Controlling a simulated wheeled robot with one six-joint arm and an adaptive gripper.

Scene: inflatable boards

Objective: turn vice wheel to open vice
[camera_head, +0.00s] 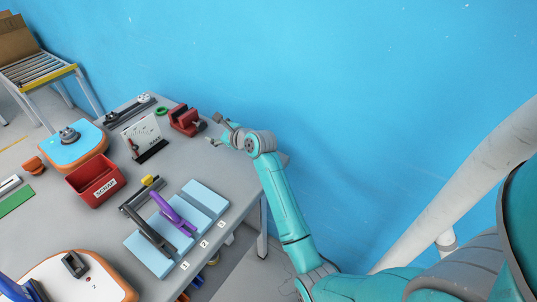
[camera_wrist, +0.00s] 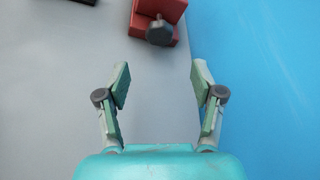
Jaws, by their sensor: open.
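The red vice (camera_head: 185,120) stands on the grey table near its far edge, by the blue wall. In the wrist view the vice (camera_wrist: 155,12) is at the top, partly cut off by the frame. Its dark wheel (camera_wrist: 160,32) faces my gripper. My gripper (camera_head: 217,130) is just right of the vice in the head view. In the wrist view my gripper (camera_wrist: 160,80) has its fingers spread wide, with nothing between them. The wheel lies beyond the fingertips, apart from them.
A white sign board (camera_head: 142,136) stands left of the vice, with a green ring (camera_head: 161,111) behind. A red bin (camera_head: 95,180), blue blocks (camera_head: 205,198) and an orange-edged board (camera_head: 78,147) occupy the table. The blue wall (camera_wrist: 265,80) is close on the right.

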